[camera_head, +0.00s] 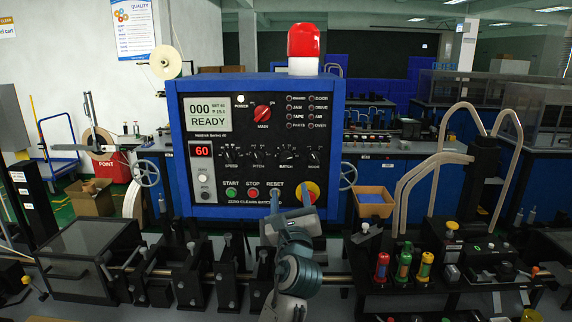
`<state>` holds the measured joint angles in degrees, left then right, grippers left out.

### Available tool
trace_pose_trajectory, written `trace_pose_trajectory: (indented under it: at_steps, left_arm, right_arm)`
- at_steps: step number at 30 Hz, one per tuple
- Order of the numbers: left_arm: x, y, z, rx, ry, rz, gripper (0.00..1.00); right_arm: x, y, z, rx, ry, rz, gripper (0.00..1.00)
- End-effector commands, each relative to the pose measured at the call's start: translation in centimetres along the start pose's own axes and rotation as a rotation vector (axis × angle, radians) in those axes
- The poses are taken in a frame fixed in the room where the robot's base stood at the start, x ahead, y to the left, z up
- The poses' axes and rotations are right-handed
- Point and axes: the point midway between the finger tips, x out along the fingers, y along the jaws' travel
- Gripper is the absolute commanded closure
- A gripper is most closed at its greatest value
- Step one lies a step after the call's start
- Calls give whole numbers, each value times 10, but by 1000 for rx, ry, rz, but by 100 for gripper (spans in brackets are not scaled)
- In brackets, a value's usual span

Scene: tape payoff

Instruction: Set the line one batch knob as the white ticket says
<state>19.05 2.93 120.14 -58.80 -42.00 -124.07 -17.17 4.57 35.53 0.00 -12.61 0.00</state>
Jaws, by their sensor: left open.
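The blue-framed control panel (262,140) stands upright in the middle. Its lower knob row has small dark knobs above labels that appear to read SPEED, PITCH, BATCH and MODE. The batch knob (285,155) is third from the left; its pointer setting is too small to read. My left gripper (291,202) is open and empty in front of the panel's lower right, below the batch knob and overlapping the reset button area. It appears apart from the knob. I cannot make out a white ticket. My right gripper is not in view.
The start button (231,194), stop button (253,194) and yellow-red emergency button (307,193) sit low on the panel. A red main switch (262,113) is above. A dark bench rail with blocks crosses the front. Coloured bottles (403,264) stand at right.

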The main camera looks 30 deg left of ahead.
Motion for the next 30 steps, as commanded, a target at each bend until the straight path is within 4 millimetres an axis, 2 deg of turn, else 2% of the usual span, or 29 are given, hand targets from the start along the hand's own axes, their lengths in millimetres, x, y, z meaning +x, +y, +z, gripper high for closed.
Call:
trace_pose_trajectory:
  at_steps: [5, 12, 18, 23, 30]
  left_arm:
    - [20, -2, 6, 25, -12, -2, 46]
    - [67, -2, 7, 24, -10, -1, 46]
    - [96, -2, 5, 21, -8, -1, 46]
    - [107, -1, 4, 19, -8, -1, 46]
    - [108, -1, 3, 18, -7, -1, 46]
  right_arm:
    - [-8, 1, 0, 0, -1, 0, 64]
    - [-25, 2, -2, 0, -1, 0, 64]
    - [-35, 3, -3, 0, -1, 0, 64]
    - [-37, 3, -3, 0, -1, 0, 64]
    - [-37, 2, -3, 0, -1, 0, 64]
